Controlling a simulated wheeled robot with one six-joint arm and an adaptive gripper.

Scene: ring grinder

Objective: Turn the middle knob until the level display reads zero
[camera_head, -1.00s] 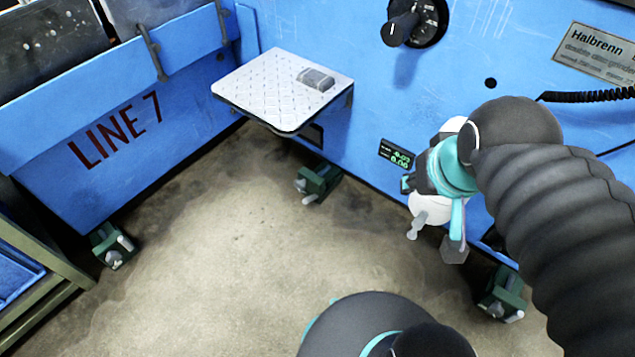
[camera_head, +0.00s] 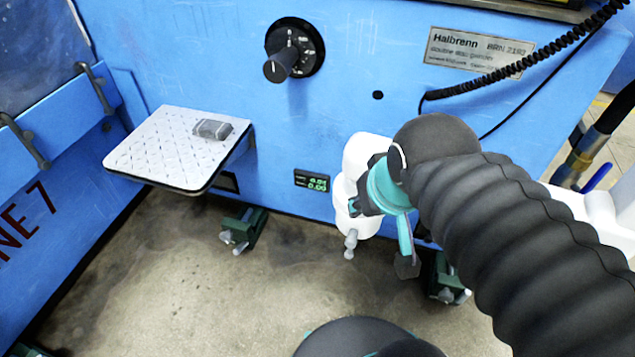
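Green levelling feet with grey knobs stand on the floor along the blue machine. The middle one, with its grey knob (camera_head: 236,240), is below the diamond-plate shelf. The small level display (camera_head: 312,181) on the blue panel shows two lit green lines; the lower looks like 0.00, the upper is too small to read surely. My gripper (camera_head: 404,260) hangs right of the display, well right of the middle foot and apart from it. One teal finger with a dark pad shows; the other side is hidden or unclear, so its opening cannot be told.
A shelf (camera_head: 170,150) with a grey block (camera_head: 212,129) juts out above the middle foot. A black dial (camera_head: 293,50) is on the panel. A coiled cable (camera_head: 520,62) hangs right. The floor (camera_head: 190,300) is open.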

